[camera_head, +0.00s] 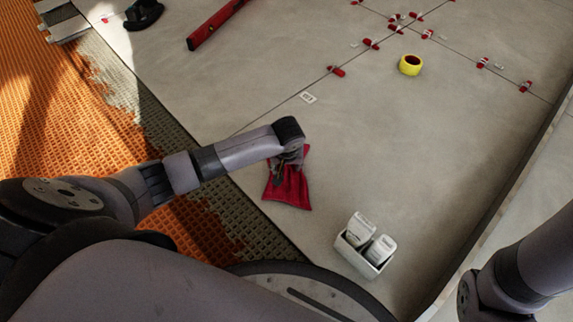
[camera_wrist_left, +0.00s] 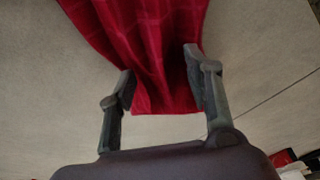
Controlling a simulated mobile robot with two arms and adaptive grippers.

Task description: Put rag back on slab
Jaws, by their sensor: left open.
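The red rag (camera_head: 290,190) lies on the grey tile slab (camera_head: 390,150), near the slab's left edge beside the mortar. My left gripper (camera_head: 283,174) is directly over the rag's upper part and hides some of it. In the left wrist view the rag (camera_wrist_left: 160,45) is creased and runs between the two fingers. My left gripper (camera_wrist_left: 160,68) is open there, with a finger on each side of the cloth. I cannot tell whether the fingers touch it. My right arm shows at the lower right, but its gripper is out of frame.
A white caddy with bottles (camera_head: 364,246) stands on the slab to the lower right. A yellow tape roll (camera_head: 411,65), red levelling clips (camera_head: 371,44) and a red level (camera_head: 212,24) lie farther back. Orange matting (camera_head: 60,120) and combed mortar are at left. Mid-slab is clear.

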